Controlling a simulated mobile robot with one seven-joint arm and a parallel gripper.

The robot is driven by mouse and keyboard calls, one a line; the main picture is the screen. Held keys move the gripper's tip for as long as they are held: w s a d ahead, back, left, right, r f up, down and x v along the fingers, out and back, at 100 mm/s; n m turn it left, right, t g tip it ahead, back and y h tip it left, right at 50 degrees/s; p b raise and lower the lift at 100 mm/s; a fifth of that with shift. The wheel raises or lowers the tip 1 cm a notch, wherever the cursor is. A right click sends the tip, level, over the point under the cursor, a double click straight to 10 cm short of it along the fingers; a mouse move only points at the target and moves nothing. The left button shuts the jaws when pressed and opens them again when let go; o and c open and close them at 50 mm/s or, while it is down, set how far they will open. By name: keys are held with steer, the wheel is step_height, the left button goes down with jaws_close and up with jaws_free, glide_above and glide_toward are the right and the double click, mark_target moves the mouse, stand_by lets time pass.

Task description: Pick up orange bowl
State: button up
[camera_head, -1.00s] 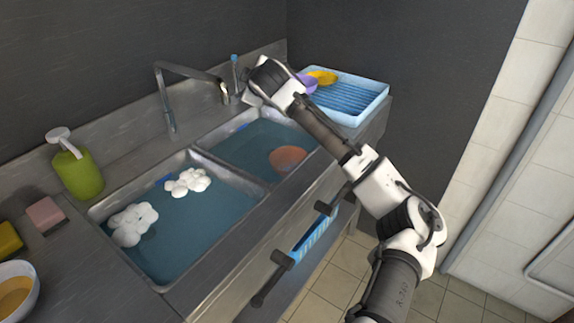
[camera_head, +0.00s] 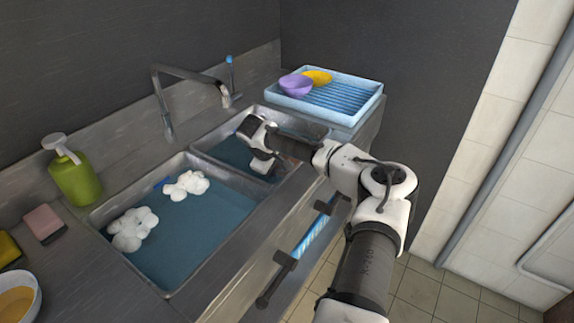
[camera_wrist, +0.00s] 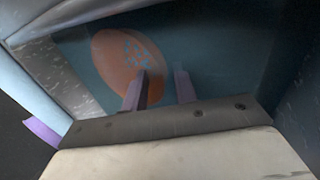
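The orange bowl (camera_wrist: 112,48) lies in the water of the far basin, seen in the wrist view with a blue pattern on it. One finger overlaps the bowl's lower right part in the wrist view and the other is to the right of the bowl. I cannot tell whether a finger touches it. In the head view my gripper (camera_head: 262,164) is low over the far basin.
A blue rack (camera_head: 345,100) with a purple bowl (camera_head: 296,85) and a yellow bowl (camera_head: 318,77) stands beyond the basin. The faucet (camera_head: 185,78) rises behind the sinks. The near basin (camera_head: 205,225) holds water and white foam. Steel walls surround the far basin.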

steer(key=shift+x, duration=1.3)
jaws_close()
steer(key=shift+r, duration=0.15)
